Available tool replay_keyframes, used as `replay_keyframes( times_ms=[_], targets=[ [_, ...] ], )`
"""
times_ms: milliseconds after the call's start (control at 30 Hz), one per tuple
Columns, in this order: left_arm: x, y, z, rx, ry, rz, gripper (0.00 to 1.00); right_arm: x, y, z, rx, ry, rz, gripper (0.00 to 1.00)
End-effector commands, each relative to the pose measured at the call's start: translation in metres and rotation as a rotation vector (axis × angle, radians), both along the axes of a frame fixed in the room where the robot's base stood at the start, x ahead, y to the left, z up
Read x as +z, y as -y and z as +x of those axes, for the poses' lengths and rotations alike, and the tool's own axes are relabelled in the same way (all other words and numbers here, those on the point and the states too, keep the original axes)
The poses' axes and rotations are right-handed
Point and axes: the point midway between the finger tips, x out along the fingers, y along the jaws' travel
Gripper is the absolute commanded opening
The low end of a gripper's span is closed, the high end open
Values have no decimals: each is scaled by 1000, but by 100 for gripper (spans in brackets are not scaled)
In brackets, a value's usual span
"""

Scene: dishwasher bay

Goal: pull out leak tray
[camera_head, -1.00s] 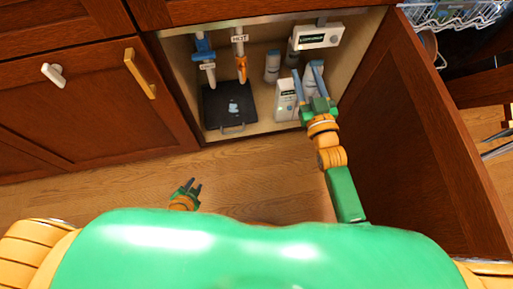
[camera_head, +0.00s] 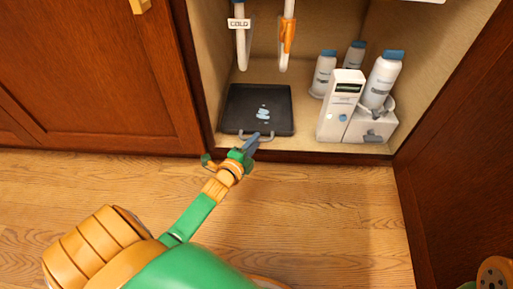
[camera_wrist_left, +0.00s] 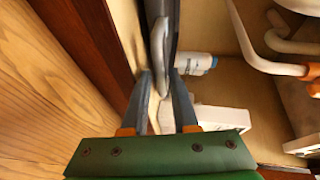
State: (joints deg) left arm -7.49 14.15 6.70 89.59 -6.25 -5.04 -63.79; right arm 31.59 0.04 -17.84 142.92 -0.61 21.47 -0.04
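The leak tray (camera_head: 275,122) is a flat black tray on the cabinet floor, with light-blue marks on its surface and a grey loop handle at its front edge. My left gripper (camera_head: 250,145) is at that handle, just in front of the tray. In the left wrist view, the two grey fingers (camera_wrist_left: 160,80) stand apart with the grey handle (camera_wrist_left: 158,45) between them. I cannot see whether either finger touches it. The tray is still inside the cabinet. My right gripper is out of view.
White bottles with blue caps (camera_head: 384,80) and a white box (camera_head: 341,105) stand right of the tray. Pipes, one with a COLD label (camera_head: 240,24), hang above it. The open door (camera_head: 455,150) is at right. The wooden floor (camera_head: 320,215) in front is clear.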

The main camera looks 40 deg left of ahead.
Motion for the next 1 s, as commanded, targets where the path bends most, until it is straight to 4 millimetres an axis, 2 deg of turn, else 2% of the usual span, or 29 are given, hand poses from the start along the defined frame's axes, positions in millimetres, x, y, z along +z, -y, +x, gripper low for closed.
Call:
replay_keyframes(
  times_ms=[267,367,400,1000],
  targets=[
    [-1,-1,5,0,-3,0,27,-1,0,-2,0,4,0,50],
    [-1,-1,5,0,-3,-1,3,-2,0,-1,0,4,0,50],
    [-1,-1,5,0,-3,-1,0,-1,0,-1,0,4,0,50],
    [-1,-1,5,0,-3,-1,0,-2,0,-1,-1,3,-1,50]
  ],
)
